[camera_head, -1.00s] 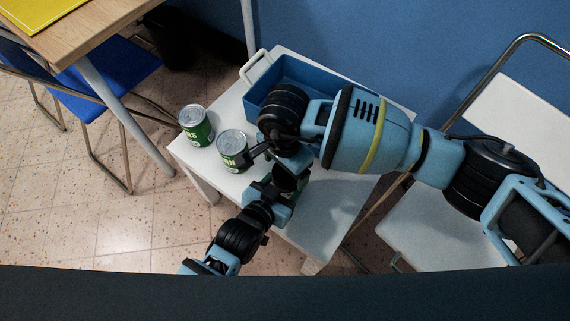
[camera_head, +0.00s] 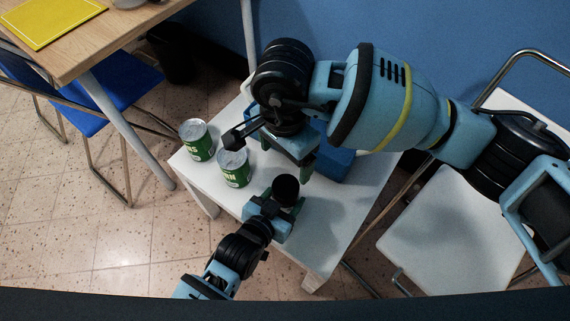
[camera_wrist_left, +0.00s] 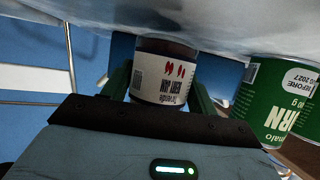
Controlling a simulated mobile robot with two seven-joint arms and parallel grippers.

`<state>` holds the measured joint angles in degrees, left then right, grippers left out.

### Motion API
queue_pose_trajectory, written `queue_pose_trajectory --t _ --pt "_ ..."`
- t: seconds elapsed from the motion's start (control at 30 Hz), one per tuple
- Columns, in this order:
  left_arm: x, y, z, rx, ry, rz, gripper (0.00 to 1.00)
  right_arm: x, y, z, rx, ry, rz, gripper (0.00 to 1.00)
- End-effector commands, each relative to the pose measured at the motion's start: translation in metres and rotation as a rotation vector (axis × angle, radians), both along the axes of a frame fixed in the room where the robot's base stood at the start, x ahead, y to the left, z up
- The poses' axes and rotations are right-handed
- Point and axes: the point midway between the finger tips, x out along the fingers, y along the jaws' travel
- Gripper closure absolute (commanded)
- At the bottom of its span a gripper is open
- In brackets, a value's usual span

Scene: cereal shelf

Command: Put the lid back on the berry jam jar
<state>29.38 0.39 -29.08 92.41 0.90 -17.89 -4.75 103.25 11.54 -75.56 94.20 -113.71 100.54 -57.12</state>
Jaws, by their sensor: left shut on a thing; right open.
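The berry jam jar (camera_head: 286,189) stands upright over the front part of the white table, its dark round top showing in the head view. I cannot tell whether that dark top is the lid or the jam in the open mouth. The left wrist view shows the jar's white label (camera_wrist_left: 160,80) between green fingers. My left gripper (camera_head: 294,207) is shut on the jar from the front. My right gripper (camera_head: 293,172) is open, pointing down above and behind the jar, with no lid visible between its fingers. No separate lid is in sight.
Two green cans, a nearer one (camera_head: 234,168) and a farther one (camera_head: 196,140), stand left of the jar on the white table (camera_head: 330,240). White chair at right (camera_head: 455,235).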

Motion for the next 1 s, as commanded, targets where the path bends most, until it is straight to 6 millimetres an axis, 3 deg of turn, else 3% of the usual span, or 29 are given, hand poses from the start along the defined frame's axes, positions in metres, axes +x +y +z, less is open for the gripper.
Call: queue_pose_trajectory --t 0.17,0.43,0.47,0.5,0.67,1.0 --pt "0.0007 -0.0003 0.0014 -0.002 -0.003 0.0 1.0 -0.0006 0.0 0.0105 -0.001 0.001 0.002 0.17" --pt "0.0006 -0.0003 0.0013 -0.002 -0.003 0.0 1.0 -0.0006 0.0002 0.0114 -0.001 0.001 0.001 0.17" --pt "0.0006 -0.0003 0.0013 -0.002 -0.003 0.0 0.4 -0.0006 0.0002 0.0113 -0.001 0.001 0.001 0.17" --pt "0.0006 -0.0003 0.0013 -0.002 -0.003 0.0 0.35 -0.0005 0.0001 0.0112 -0.001 0.001 0.001 0.17" --pt "0.0004 -0.0002 0.0008 -0.001 -0.002 0.0 0.16 -0.0005 0.0001 0.0111 -0.001 0.001 0.001 0.17" --pt "-0.0041 0.0024 0.0024 0.0 0.0 0.0 0.16 -0.0004 0.0001 0.0138 0.0 -0.001 0.001 0.17"
